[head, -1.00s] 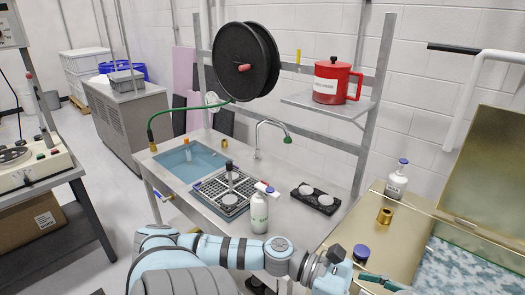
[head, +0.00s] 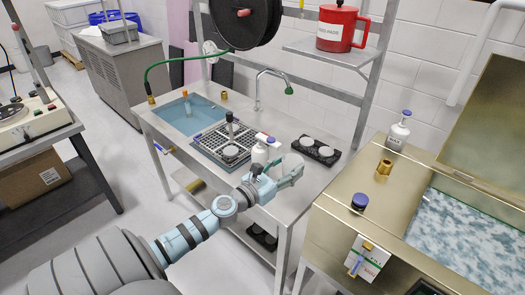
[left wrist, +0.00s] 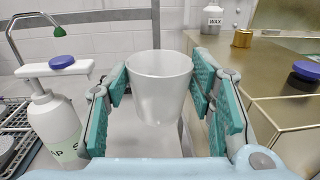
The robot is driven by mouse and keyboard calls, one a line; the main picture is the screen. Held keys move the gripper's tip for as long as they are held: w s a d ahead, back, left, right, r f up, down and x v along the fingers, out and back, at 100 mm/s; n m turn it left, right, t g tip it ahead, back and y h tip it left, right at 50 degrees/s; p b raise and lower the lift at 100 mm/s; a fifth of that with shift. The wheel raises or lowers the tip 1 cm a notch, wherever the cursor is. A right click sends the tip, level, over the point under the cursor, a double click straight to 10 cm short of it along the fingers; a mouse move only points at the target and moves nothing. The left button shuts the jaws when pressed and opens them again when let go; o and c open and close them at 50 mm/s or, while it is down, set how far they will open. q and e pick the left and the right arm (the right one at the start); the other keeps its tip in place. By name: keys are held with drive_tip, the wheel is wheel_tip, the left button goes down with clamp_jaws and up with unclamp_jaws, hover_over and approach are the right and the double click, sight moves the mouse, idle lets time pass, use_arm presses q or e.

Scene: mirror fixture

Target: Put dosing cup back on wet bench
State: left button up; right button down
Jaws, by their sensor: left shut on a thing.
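The dosing cup, a pale translucent tapered cup (left wrist: 158,90), stands upright between the pads of my left gripper (left wrist: 160,105) in the left wrist view. In the head view the cup (head: 292,161) shows just beyond my left gripper (head: 280,178), which is shut on it. The cup is over the front right part of the metal wet bench (head: 318,180), right of the soap bottle. I cannot tell whether its base touches the bench. My right gripper is not in view.
The soap pump bottle (left wrist: 53,125) stands close left of the gripper. A black holder with white discs (head: 316,151) lies behind the cup. A drain grid (head: 225,142) and blue sink (head: 188,112) are farther left. The gold tank (head: 335,215) stands to the right.

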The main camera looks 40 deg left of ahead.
use_arm(q)
drive_tip(key=a+f+n+y+b, duration=0.1)
drive_tip(key=a+f+y+b, duration=0.1)
drive_tip(key=f, duration=0.3)
drive_tip(key=w+a+f+n+y+b, duration=0.1)
drive_tip(key=a+f+n+y+b, duration=0.1)
drive_tip(key=f, duration=0.3)
drive_tip(key=w+a+f+n+g+y+b, duration=0.1)
drive_tip(key=f+n+y+b, duration=0.1)
drive_tip(key=f, duration=0.4)
drive_tip(key=shift+w+a+y+b, duration=0.15)
drive_tip(key=shift+a+y+b, duration=0.4)
drive_tip(key=shift+b, duration=0.75)
drive_tip(key=shift+d+r, duration=0.15)
drive_tip(key=shift+d, duration=0.05)
drive_tip(key=shift+c, duration=0.4)
drive_tip(key=o, duration=0.4)
drive_tip(key=shift+f, duration=0.25)
drive_tip(key=shift+c, duration=0.2)
drive_tip(key=o, duration=0.5)
drive_tip(key=shift+r, duration=0.1)
drive_tip(key=shift+c, duration=0.2)
